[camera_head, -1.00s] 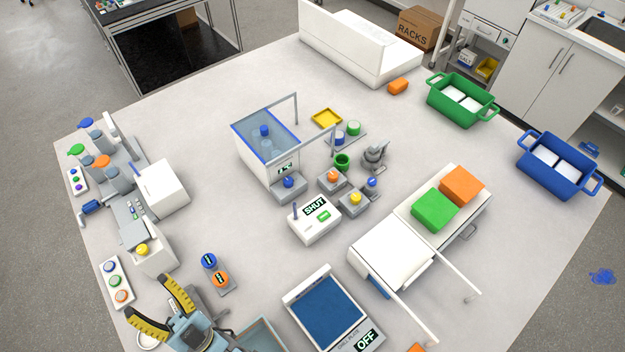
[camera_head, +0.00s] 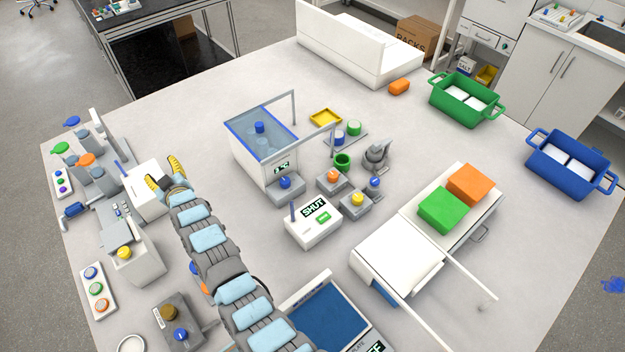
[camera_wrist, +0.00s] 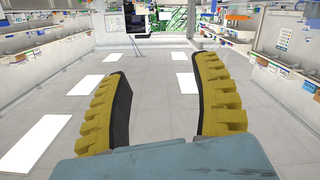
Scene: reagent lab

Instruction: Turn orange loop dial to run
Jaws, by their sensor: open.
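Several orange parts could be the orange loop dial, and I cannot tell which is. An orange round knob (camera_head: 102,305) sits on a white panel (camera_head: 88,272) at the left edge, below a blue and a green one. An orange handle (camera_head: 87,160) is on the grey columns at the upper left. Another orange dial (camera_head: 204,288) is mostly hidden behind my arm. My gripper (camera_head: 164,176) is open and empty, over or near a white box (camera_head: 147,197). In the wrist view my gripper (camera_wrist: 160,75) shows its yellow fingers apart, with only floor and room beyond.
A grey box (camera_head: 180,318) with a blue knob is at the lower left. A water bath (camera_head: 262,150) and a box reading SHUT (camera_head: 314,220) stand to the right.

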